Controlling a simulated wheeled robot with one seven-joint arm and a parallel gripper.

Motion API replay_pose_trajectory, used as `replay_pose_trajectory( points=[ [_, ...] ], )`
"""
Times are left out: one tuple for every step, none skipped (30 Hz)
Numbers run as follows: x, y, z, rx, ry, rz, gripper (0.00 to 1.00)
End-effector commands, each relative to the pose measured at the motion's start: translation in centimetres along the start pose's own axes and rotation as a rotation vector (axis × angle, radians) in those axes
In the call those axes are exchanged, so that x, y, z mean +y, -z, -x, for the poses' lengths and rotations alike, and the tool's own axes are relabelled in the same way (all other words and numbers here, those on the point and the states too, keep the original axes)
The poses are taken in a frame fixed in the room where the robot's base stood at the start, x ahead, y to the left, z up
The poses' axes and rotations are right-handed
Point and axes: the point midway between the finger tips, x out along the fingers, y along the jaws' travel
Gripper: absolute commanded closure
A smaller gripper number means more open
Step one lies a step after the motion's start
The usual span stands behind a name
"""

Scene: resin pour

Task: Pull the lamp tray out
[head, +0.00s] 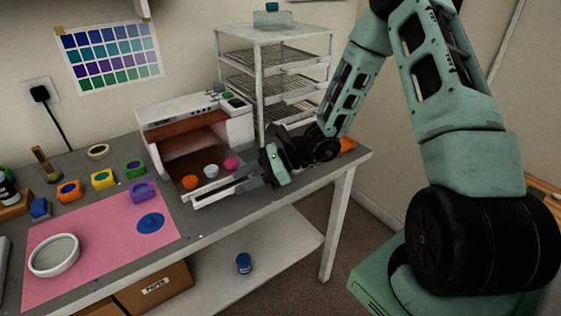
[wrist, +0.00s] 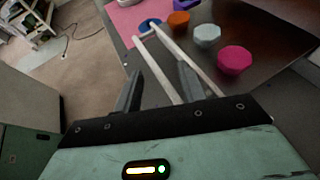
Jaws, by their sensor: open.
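The lamp (head: 242,128) is a white box with an open front and a reddish-brown inside, standing on the bench. Its tray (head: 206,187) sticks out of the front, with a white handle bar (head: 215,197) along its near edge. An orange piece (head: 190,182), a pale piece (head: 211,171) and a pink piece (head: 231,163) sit on it. My gripper (head: 262,178) is at the right end of the handle. In the wrist view my gripper (wrist: 160,85) is open, with the white handle bar (wrist: 158,62) running between its fingers; contact is unclear.
A white wire rack (head: 262,75) stands behind the lamp. A blue jar (head: 244,263) stands on the lower shelf. The floor before the bench looks clear.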

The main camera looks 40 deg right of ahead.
Motion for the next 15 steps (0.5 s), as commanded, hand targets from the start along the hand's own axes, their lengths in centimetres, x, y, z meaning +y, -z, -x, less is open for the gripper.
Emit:
replay_pose_trajectory(
  points=[
    [-0.1,0.1,1.2,0.002,0.006,0.001,0.59],
    [-0.1,0.1,1.9,0.001,0.006,0.002,0.59],
    [-0.1,0.1,2.9,0.002,0.006,0.002,0.59],
    [-0.1,0.2,3.6,0.003,0.007,0.001,0.59],
    [-0.1,0.1,4.3,0.002,0.006,0.002,0.59],
    [-0.1,0.2,5.3,0.002,0.006,0.001,0.59],
    [-0.1,0.2,6.0,0.003,0.006,0.001,0.59],
    [-0.1,0.2,6.7,0.002,0.006,0.000,0.59],
    [-0.1,0.2,7.6,0.003,0.006,0.001,0.59],
    [-0.1,0.1,8.3,0.003,0.005,0.000,0.59],
    [0.0,0.2,9.0,0.003,0.005,0.000,0.59],
    [-0.1,0.2,9.8,0.003,0.005,0.000,0.59],
    [-0.1,0.2,10.4,0.003,0.005,0.000,0.59],
    [-0.1,0.2,11.0,0.003,0.005,0.000,0.59],
    [0.0,0.1,11.7,0.002,0.003,-0.001,0.59]
  ],
)
